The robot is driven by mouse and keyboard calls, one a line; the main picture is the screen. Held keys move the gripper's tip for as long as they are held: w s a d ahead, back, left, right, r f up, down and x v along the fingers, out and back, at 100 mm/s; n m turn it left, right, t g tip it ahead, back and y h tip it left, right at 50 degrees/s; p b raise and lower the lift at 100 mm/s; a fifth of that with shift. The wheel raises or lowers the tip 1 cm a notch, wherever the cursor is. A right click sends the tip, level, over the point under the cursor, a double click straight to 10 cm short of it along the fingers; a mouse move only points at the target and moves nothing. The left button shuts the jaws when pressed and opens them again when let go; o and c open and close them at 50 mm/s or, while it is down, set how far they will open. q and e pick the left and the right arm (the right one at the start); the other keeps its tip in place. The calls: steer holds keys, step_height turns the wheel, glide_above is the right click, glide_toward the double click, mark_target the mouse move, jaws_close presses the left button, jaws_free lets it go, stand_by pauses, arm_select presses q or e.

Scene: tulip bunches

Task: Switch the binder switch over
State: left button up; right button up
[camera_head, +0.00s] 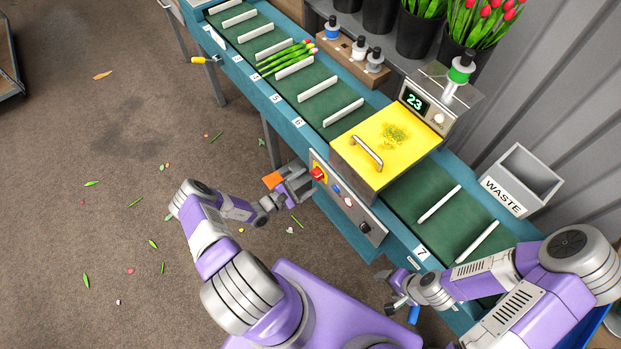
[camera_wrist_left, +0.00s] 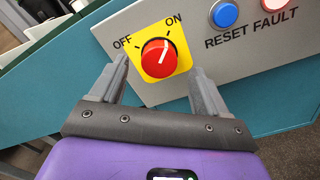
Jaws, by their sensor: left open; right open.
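The binder switch (camera_wrist_left: 158,57) is a red rotary knob on a yellow plate, with OFF at its left and ON at its upper right. Its pale mark points up toward ON. In the head view the switch (camera_head: 318,174) is on the grey control panel below the yellow-covered binder (camera_head: 375,165). My left gripper (camera_head: 296,182) is open beside the panel; in the left wrist view its fingers (camera_wrist_left: 158,74) lie on either side of the knob, with no grip on it. My right gripper (camera_head: 390,288) is open and empty at the lower right, near the conveyor's front side.
A blue RESET button (camera_wrist_left: 223,13) and a red FAULT light (camera_wrist_left: 272,4) are right of the switch. The green conveyor (camera_head: 262,45) carries white dividers and a tulip bunch (camera_head: 287,58). A WASTE bin (camera_head: 522,178) stands at the right. The floor at left is open.

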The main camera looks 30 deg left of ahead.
arm_select(q)
steer(key=v, duration=0.4)
steer(key=shift+s+a, duration=0.1)
steer(key=shift+s, duration=0.1)
stand_by(0.3)
steer(key=s+d+m+g+h, duration=0.3)
steer(key=d+m+g+h, duration=0.5)
steer(key=d, duration=0.8)
steer(key=s+d+r+m+g+y, duration=0.1)
steer(key=s+d+m+g+y, duration=0.5)
steer(key=s+m+g+y, duration=0.4)
steer(key=r+m, duration=0.1)
steer(key=s+r+m+t, duration=0.1)
steer(key=r, duration=0.1)
steer(key=s+r+m+t, duration=0.1)
steer(key=r+m, duration=0.1)
steer(key=shift+d+y, duration=0.3)
steer(key=shift+d, duration=0.05)
